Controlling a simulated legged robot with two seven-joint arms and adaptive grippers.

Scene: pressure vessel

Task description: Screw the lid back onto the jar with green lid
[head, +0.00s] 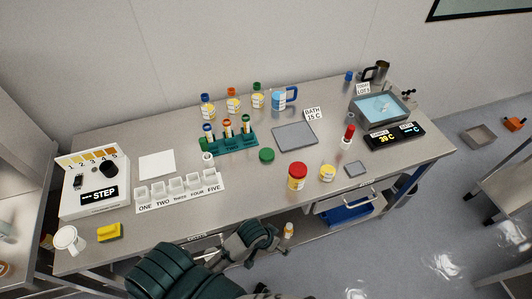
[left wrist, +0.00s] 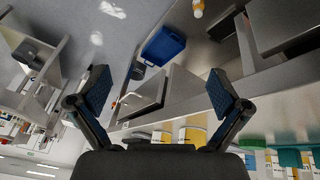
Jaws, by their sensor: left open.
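A green lid (head: 267,156) lies on the table near the middle. An uncovered-looking jar with a yellow label (head: 327,173) stands near the front edge, right of a red-lidded jar (head: 297,176). I cannot tell for sure whether it belongs to the green lid. A small green-capped bottle (head: 257,96) stands at the back. My left gripper (head: 262,232) is in front of and apparently below the table's front edge, away from the lid and jars. In the left wrist view its fingers (left wrist: 160,84) are spread and empty. My right gripper is not in view.
A tube rack (head: 229,144), numbered white cups (head: 180,190) and a grey pad (head: 295,137) surround the lid. A red-capped bottle (head: 347,136) and water bath (head: 380,106) are at right.

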